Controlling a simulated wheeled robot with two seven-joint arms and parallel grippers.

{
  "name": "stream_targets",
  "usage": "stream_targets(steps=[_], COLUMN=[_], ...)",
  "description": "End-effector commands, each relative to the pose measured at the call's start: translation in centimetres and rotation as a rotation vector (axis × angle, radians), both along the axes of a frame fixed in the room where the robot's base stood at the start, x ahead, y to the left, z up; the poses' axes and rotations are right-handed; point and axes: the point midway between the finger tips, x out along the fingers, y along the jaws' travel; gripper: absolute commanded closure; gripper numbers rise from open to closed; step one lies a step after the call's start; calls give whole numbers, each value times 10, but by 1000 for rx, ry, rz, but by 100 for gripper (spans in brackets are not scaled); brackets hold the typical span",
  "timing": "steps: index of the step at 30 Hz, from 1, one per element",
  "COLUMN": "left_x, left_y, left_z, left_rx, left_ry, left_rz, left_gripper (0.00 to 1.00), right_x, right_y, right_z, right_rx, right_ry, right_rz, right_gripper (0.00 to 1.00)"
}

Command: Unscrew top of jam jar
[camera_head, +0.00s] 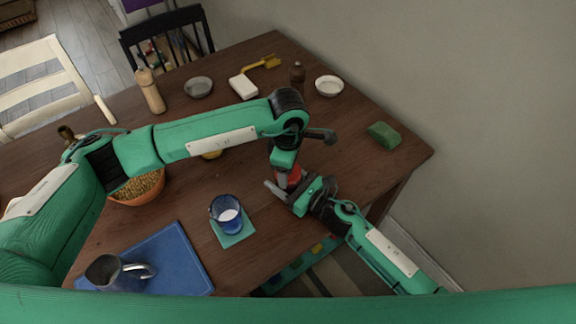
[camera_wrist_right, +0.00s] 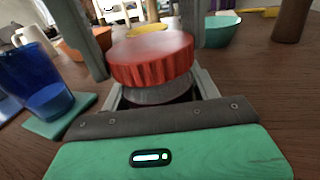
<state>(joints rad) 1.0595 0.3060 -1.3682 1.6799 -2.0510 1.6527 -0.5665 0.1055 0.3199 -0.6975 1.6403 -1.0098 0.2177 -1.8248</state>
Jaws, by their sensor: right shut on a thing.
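The jam jar (camera_wrist_right: 155,95) has a greyish body under a red, ridged lid (camera_wrist_right: 150,58). In the head view the red lid (camera_head: 291,177) shows only in part between my two grippers. My right gripper (camera_head: 283,190) comes from the lower right and is shut on the jar's body, just below the lid; its fingers flank the jar in the right wrist view. My left gripper (camera_head: 287,165) points down over the jar from above. In the wrist view, its grey fingers stand at both sides of the lid; whether they press on it is unclear. The lid sits on the jar.
A blue glass (camera_head: 226,207) on a green coaster (camera_head: 236,239) stands left of the jar. A blue mat (camera_head: 180,250) bears a metal pitcher (camera_head: 110,271). An orange bowl (camera_head: 140,193) is partly behind my left arm. A green sponge (camera_head: 384,135) lies near the right edge.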

Motion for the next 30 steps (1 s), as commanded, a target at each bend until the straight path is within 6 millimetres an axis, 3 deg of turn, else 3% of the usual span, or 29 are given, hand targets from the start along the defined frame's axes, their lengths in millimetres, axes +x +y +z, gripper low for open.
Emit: stream_targets(steps=[30], left_x=[0], left_y=[-1], left_z=[1], left_rx=[0], left_ry=[1], left_rz=[1673], left_gripper=[65], right_x=[0], right_y=[0], right_z=[0], right_rx=[0], right_ry=[0], right_rz=[-1], right_gripper=[100])
